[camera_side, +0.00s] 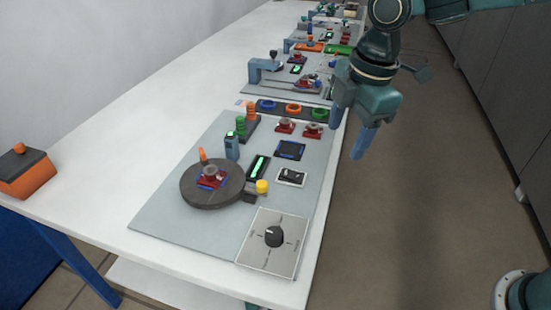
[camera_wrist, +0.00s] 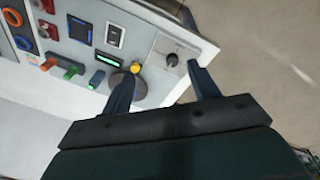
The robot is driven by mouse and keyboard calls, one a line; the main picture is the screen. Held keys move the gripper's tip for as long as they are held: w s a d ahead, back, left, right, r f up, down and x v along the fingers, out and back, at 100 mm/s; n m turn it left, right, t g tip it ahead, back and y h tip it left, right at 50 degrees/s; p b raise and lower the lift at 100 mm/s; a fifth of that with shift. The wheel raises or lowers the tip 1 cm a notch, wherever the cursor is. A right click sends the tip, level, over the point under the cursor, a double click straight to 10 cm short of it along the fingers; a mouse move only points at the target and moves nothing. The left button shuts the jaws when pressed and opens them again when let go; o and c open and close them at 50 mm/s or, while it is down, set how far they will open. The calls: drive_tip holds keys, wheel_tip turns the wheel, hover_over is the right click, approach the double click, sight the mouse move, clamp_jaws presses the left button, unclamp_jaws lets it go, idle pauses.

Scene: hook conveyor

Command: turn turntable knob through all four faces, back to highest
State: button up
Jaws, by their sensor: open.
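A black turntable knob (camera_side: 274,236) sits on a pale square dial plate (camera_side: 262,257) with marks around it, at the near right corner of the grey board. The knob also shows in the wrist view (camera_wrist: 172,60), beyond my fingertips. The round dark turntable (camera_side: 205,195) stands to the left of the dial plate and carries a red and blue part with a grey top (camera_side: 211,173). My gripper (camera_side: 350,130) is open and empty, in the air past the table's right edge, well apart from the knob. In the wrist view its fingers (camera_wrist: 163,80) are spread, and one hides part of the turntable.
A yellow button (camera_side: 262,187), a green-lit display (camera_side: 258,167) and a white switch (camera_side: 291,177) lie between turntable and far parts. An orange post (camera_side: 203,156) stands by the turntable. An orange-and-black box (camera_side: 24,170) is at the far left. Space right of the table is free.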

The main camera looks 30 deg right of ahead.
sight(274, 233)
drive_tip(key=w+a+f+n+g, duration=0.1)
drive_tip(key=w+a+f+n, duration=0.2)
drive_tip(key=a+f+n, duration=0.4)
drive_tip(key=a+f, duration=0.3)
drive_tip(key=a, duration=0.2)
drive_tip(key=shift+a+f+g+h, duration=0.2)
drive_tip(key=shift+f+g+h, duration=0.1)
drive_tip(key=shift+h, duration=0.1)
drive_tip(key=shift+w, duration=0.1)
drive_tip(key=shift+f, duration=6.85)
drive_tip(key=c, duration=1)
